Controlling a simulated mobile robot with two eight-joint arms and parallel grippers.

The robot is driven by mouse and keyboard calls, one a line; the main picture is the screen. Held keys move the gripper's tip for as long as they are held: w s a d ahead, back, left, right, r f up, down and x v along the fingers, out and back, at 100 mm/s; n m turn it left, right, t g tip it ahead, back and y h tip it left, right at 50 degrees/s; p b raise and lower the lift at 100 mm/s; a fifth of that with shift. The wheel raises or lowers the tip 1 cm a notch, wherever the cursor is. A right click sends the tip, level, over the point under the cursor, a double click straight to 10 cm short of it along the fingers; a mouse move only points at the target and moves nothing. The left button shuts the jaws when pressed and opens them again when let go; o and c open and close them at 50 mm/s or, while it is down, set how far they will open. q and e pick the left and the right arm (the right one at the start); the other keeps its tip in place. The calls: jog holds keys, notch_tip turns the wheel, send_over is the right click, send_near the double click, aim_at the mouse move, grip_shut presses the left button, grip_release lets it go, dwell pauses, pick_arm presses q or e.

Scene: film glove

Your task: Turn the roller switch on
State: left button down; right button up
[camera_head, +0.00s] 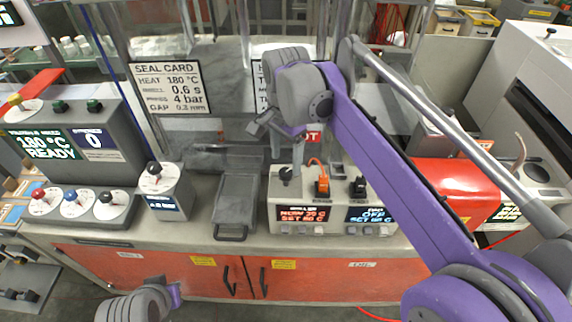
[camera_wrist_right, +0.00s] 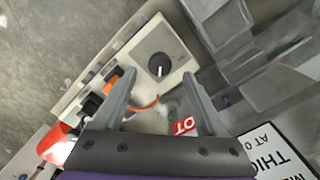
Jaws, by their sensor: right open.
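The grey control box (camera_head: 338,212) stands on the bench with two displays; the left reads NOW and SET in red, the right reads OFF in blue. On its top are a black round knob (camera_head: 286,174), an orange switch (camera_head: 322,186) and a black switch (camera_head: 358,188). Which one is the roller switch I cannot read. My right gripper (camera_head: 316,158) is open and empty above the box. In the right wrist view its fingers (camera_wrist_right: 158,82) are spread, with the knob (camera_wrist_right: 160,65) between their tips in the picture; the black switch (camera_wrist_right: 92,104) is left of them. Only part of my left arm shows.
A grey tray (camera_head: 235,205) lies left of the box. A switch post (camera_head: 161,190) and a READY panel (camera_head: 70,150) stand farther left. A red machine (camera_head: 456,190) is on the right. Sign boards (camera_head: 168,88) stand behind.

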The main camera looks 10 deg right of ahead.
aim_at(286, 172)
notch_tip(286, 172, up, 7)
dwell(0.6)
jog(key=s+d+f+n+t, duration=0.2)
jog(key=s+f+n+t, duration=0.1)
jog(key=s+f+n, duration=0.3)
jog(key=s+d+f+n+t, duration=0.3)
jog(key=s+f+n, duration=0.3)
jog(key=s+f, duration=0.5)
notch_tip(286, 172, down, 4)
jog(key=shift+d+f, duration=0.15)
jog(key=shift+f, duration=0.1)
jog(key=shift+s, duration=0.1)
